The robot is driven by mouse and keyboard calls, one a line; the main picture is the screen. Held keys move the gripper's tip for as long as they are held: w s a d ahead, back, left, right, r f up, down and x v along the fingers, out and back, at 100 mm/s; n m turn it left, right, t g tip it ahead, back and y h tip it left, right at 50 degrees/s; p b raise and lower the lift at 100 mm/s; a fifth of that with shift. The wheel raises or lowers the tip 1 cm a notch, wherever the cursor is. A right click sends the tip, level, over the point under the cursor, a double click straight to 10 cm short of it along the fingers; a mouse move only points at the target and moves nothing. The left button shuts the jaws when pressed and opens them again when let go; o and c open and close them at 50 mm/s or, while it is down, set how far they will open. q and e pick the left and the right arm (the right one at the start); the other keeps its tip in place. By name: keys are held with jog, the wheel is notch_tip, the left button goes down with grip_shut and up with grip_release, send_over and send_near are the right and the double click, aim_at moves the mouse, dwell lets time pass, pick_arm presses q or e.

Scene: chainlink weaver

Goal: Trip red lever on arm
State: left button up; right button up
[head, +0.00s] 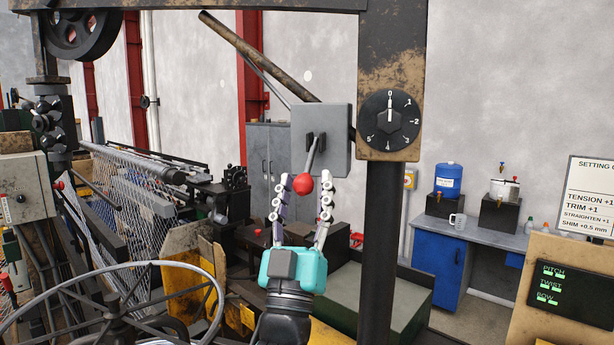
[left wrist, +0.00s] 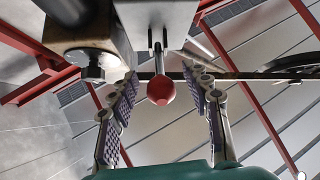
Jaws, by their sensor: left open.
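The red lever is a metal rod ending in a red ball knob (head: 303,183). It comes out of a grey box (head: 334,146) on the machine's arm and hangs down, tilted a little to the left. My left gripper (head: 305,190) points up with its fingers open, the knob between the fingertips in the head view. In the left wrist view the red knob (left wrist: 161,90) sits between the two open fingers (left wrist: 165,85), with a gap visible on each side. I see no contact. My right gripper is not in view.
A numbered black dial (head: 389,120) is on the rusty post right of the lever box. A large handwheel (head: 115,310) stands at the lower left, by the chainlink mesh (head: 120,190). A panel with green displays (head: 564,288) is at the right. A blue cabinet (head: 440,262) stands behind.

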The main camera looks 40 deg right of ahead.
pick_arm(q)
jog(key=v, duration=0.4)
jog(key=shift+s+a+f, duration=0.15)
jog(key=shift+a+f, duration=0.05)
jog(key=shift+f, duration=0.05)
